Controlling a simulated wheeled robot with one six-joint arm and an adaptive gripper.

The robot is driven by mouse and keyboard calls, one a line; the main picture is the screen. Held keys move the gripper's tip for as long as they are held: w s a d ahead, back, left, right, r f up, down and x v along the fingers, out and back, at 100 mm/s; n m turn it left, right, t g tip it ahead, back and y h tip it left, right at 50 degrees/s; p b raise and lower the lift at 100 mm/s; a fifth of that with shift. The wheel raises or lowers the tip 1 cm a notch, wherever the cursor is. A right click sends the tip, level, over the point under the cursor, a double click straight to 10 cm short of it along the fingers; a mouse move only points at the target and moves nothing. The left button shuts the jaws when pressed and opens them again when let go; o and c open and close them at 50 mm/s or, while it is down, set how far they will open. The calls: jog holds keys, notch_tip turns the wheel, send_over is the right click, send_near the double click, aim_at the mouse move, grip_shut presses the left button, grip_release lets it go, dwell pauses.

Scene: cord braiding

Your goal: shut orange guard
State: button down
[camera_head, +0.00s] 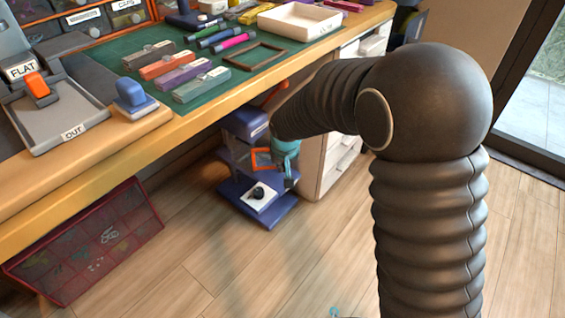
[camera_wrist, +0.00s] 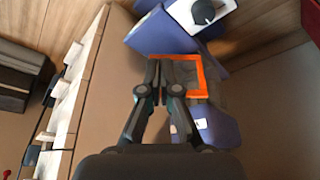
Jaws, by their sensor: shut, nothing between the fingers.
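The orange guard (camera_head: 254,159) is a thin square frame at the front of a blue machine (camera_head: 238,188), which stands on the floor below the bench. In the wrist view the guard (camera_wrist: 202,76) shows as an orange outline just beyond my fingers. My gripper (camera_head: 286,151) is at the guard's right side in the head view. In the wrist view its dark fingers (camera_wrist: 166,82) are together and empty, overlapping the guard's left part. I cannot tell whether they touch it. The guard's hinge is hidden.
The machine's base carries a white plate with a black knob (camera_head: 258,192). A white drawer cabinet (camera_head: 326,168) stands close to its right. The bench edge (camera_head: 190,118) overhangs from above. A red-rimmed tray (camera_head: 85,245) leans at the left.

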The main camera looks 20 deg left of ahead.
aim_at(269, 161)
jog(key=w+a+f+b, duration=0.1)
jog(key=w+a+f, duration=0.1)
jog(key=w+f, duration=0.3)
jog(key=shift+w+a+f, duration=0.35)
jog(key=shift+w+f, duration=0.05)
jog(key=shift+f, duration=0.3)
jog(key=shift+w, duration=0.1)
